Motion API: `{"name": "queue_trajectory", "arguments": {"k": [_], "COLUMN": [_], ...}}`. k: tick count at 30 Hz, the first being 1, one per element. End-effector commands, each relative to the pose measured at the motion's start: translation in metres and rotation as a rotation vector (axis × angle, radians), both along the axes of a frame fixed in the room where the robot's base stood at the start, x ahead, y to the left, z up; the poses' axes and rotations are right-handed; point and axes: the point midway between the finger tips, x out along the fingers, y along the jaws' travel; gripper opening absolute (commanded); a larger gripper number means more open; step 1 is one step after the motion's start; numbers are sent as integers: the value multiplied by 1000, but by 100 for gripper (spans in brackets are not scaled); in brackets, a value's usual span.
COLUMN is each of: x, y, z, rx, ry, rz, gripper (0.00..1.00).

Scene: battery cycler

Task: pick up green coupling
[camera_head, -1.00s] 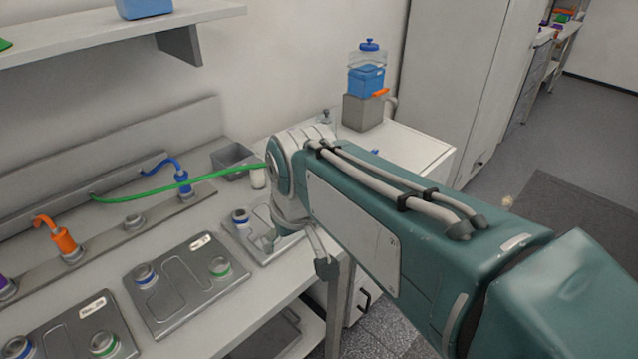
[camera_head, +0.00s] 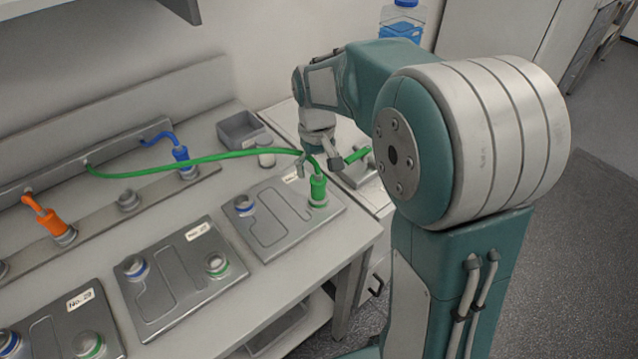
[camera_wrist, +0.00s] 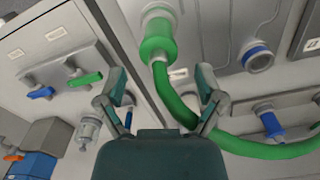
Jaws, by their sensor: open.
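The green coupling (camera_head: 318,188) sits upright on the right-hand port of the rightmost grey plate (camera_head: 270,240) in the head view. A green hose (camera_head: 190,161) runs from its top to the back rail at left. My gripper (camera_head: 318,168) is right above the coupling, pointing down, its fingers open. In the wrist view the green coupling (camera_wrist: 158,42) lies just beyond the open gripper (camera_wrist: 160,82). The green hose (camera_wrist: 175,98) passes between the fingers and bends off to the right. The fingers do not appear closed on anything.
A blue coupling (camera_head: 182,158) and an orange coupling (camera_head: 54,222) stand on the rail to the left. Plates with blue- and green-ringed ports lie along the bench. A grey bin (camera_head: 240,130) and a small white cylinder (camera_head: 266,158) are behind. A green handle (camera_head: 357,156) is close to the right finger.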

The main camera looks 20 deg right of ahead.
Motion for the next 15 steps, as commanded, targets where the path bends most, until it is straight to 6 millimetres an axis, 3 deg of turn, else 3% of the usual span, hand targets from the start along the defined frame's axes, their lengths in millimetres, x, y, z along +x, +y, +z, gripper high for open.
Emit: {"name": "queue_trajectory", "arguments": {"k": [15], "x": [-2], "y": [1], "z": [-61], "rx": [3], "ry": [1], "rz": [-2], "gripper": [87]}}
